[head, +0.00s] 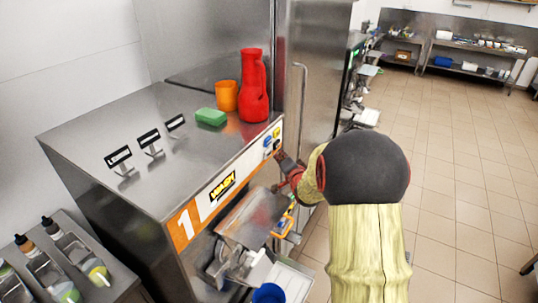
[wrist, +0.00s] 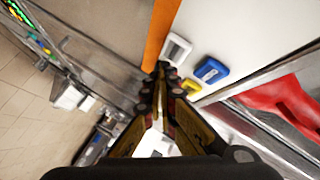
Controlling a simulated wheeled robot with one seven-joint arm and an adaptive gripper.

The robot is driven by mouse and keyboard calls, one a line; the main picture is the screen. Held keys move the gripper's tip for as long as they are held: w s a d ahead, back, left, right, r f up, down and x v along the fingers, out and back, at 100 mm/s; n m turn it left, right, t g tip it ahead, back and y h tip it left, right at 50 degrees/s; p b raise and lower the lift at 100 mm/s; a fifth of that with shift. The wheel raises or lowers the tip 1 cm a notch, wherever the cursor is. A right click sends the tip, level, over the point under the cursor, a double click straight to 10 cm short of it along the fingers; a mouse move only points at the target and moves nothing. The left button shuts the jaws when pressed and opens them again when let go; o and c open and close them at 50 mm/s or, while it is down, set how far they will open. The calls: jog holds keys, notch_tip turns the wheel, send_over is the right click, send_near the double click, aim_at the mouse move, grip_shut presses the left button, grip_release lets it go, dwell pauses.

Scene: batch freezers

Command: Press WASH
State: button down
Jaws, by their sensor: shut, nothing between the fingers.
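The machine marked 1 has a white front strip (head: 243,165) with a small button cluster at its right end. In the wrist view the cluster shows a white button (wrist: 177,48), a blue button (wrist: 210,70) and a yellow button (wrist: 191,86). Their lettering is too small to read, so I cannot tell which one is WASH. A yellow and black label (head: 222,187) sits further left on the strip. My gripper (head: 279,156) is shut and empty, just in front of the cluster. In the wrist view its fingertips (wrist: 161,72) appear beside the white and yellow buttons; contact cannot be told.
A red jug (head: 253,90), an orange cup (head: 227,96) and a green sponge (head: 211,117) stand on the machine top. A hopper (head: 252,218) juts out below the strip. A tall steel cabinet (head: 315,70) stands behind. Open tiled floor (head: 460,170) lies to the right.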

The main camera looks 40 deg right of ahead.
jog(key=s, duration=0.1)
jog(key=s+d, duration=0.1)
jog(key=s, duration=0.2)
jog(key=shift+s+d+p, duration=0.1)
jog(key=shift+d+p, duration=0.25)
jog(key=shift+d, duration=0.05)
dwell(0.6)
jog(key=s+a+r+n+g+y, duration=0.1)
jog(key=s+a+r+n+g, duration=0.15)
jog(key=a+r, duration=0.45)
jog(key=s+a+r+n+g+y, duration=0.15)
jog(key=a+n, duration=0.25)
jog(key=a, duration=0.6)
jog(key=s+a+r+n+g+y, duration=0.1)
jog(key=s+a+n+g+y, duration=0.25)
jog(key=s+a+n, duration=1.2)
jog(key=s+a+f+m+b, duration=0.1)
jog(key=s+f+m+b, duration=0.1)
jog(key=f+b, duration=0.5)
jog(key=s+a+f+m+b, duration=0.2)
jog(key=s+f+b, duration=0.2)
jog(key=f+b, duration=0.4)
jog(key=s+a+f+m+g+b, duration=0.1)
jog(key=s+a+f+m+b, duration=0.1)
jog(key=f+b, duration=0.5)
jog(key=shift+s+f+b, duration=0.35)
jog(key=shift+s+b, duration=0.05)
